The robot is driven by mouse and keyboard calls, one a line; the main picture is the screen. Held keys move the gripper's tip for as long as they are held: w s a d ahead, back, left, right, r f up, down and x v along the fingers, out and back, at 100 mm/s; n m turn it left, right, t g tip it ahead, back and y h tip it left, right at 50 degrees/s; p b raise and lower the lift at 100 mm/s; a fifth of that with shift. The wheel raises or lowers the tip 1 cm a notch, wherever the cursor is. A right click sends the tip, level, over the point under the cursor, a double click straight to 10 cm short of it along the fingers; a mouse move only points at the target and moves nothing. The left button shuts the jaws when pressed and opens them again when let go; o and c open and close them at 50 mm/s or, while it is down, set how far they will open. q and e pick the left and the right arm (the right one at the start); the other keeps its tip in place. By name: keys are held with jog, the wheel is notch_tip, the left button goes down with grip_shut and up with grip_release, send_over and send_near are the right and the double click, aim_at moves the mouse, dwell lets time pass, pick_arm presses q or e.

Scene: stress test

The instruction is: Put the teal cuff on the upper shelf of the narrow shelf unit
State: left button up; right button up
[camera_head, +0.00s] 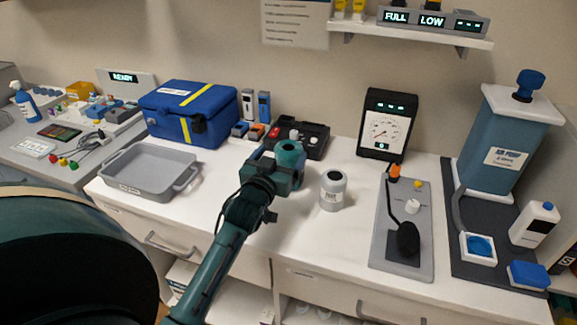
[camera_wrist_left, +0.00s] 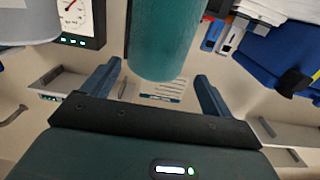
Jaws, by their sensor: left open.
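The teal cuff (camera_head: 290,150) is a short teal cylinder with a dark opening on top, near the back middle of the white counter. My left gripper (camera_head: 280,168) is at the cuff, reaching in from the front. In the left wrist view, the cuff (camera_wrist_left: 157,45) lies between the two blue fingers of the open left gripper (camera_wrist_left: 158,72), with a visible gap on each side. The gripper hides the cuff's lower part in the head view, so I cannot tell what it rests on. I cannot identify a narrow shelf unit. My right gripper is not in view.
A white labelled jar (camera_head: 332,192) stands close right of the gripper. A black device (camera_head: 312,140) is behind the cuff. A grey tray (camera_head: 128,184) and blue case (camera_head: 202,105) are left. A grey panel (camera_head: 385,245) with a microphone-like stalk is right. A wall shelf (camera_head: 445,35) hangs above.

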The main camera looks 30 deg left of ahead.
aim_at(290, 146)
pick_arm(q)
jog(key=shift+d+p+x, duration=0.15)
jog(key=shift+d+x, duration=0.05)
jog(key=shift+x, duration=1.25)
jog(key=shift+d+p+x, duration=0.15)
jog(key=shift+d+x, duration=0.05)
jog(key=shift+x, duration=1.3)
jog(key=shift+w+f, duration=0.1)
jog(key=shift+f, duration=0.1)
jog(key=shift+c, duration=0.4)
jog(key=c, duration=1.3)
jog(key=shift+r, duration=0.1)
jog(key=shift+c, duration=1)
